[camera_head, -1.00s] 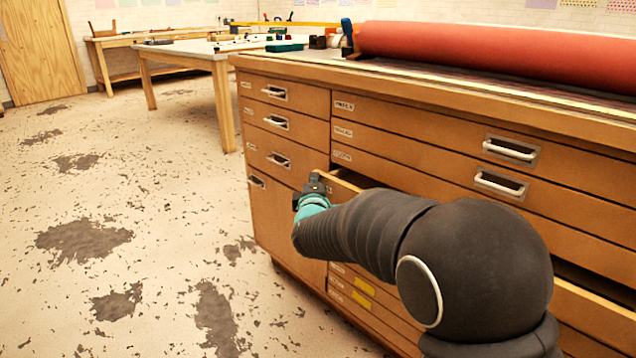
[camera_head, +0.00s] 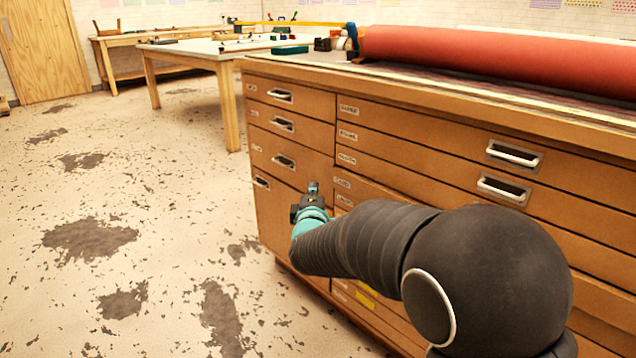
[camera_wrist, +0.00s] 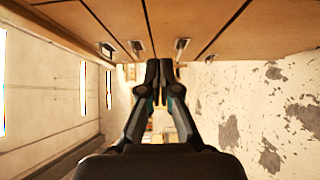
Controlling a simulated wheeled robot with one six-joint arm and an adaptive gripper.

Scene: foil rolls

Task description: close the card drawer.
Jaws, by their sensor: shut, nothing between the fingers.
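The card drawer (camera_head: 362,188) is in the right column of the wooden cabinet, below three other drawers. Its label, small and hard to read, seems to say CARD. The part of its front that shows looks level with the cabinet face; my arm hides its middle and handle. My gripper (camera_head: 313,188) is shut and empty, in front of the cabinet near the seam between the two columns, at the left of this drawer. In the wrist view, the closed fingertips (camera_wrist: 159,68) point along the drawer fronts, and no drawer visibly sticks out there.
The cabinet's left column (camera_head: 290,135) has several drawers with metal handles. A red roll (camera_head: 500,60) lies on the cabinet top. A white-topped table (camera_head: 200,50) stands behind at left. The stained floor (camera_head: 150,200) left of the cabinet is clear.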

